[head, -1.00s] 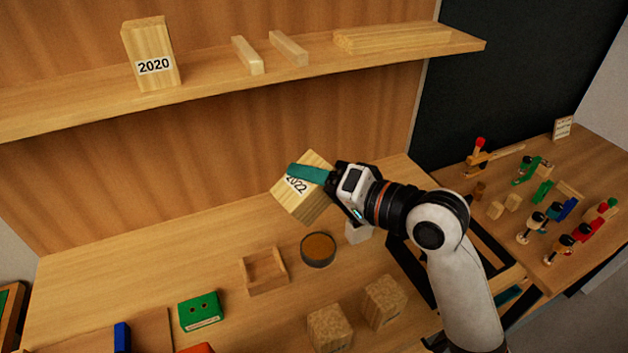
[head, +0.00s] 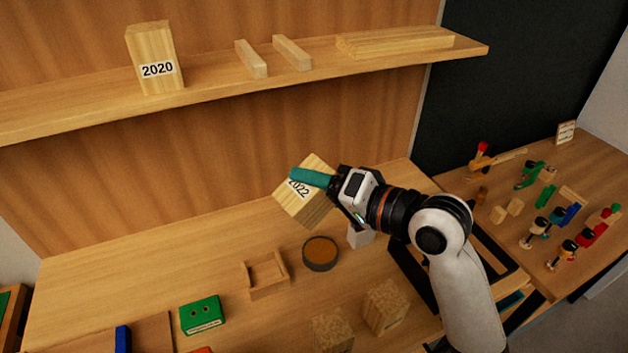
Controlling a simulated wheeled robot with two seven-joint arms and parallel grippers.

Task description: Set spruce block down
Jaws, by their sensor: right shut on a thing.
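The pale spruce block labelled 2022 (head: 311,207) is held tilted in the air above the bench, left of my right wrist. My right gripper (head: 312,178) is shut on it, with a teal finger across its upper face and over part of the label. The far finger is hidden behind the block. The wooden bench top (head: 205,262) lies below. My left gripper is not in the head view.
A shelf (head: 95,97) above holds a block labelled 2020 (head: 157,68) and several pale strips. On the bench are a round dark dish (head: 320,262), a small wooden tray (head: 250,286), a green box (head: 202,322) and two speckled blocks (head: 383,306). The back-left bench is clear.

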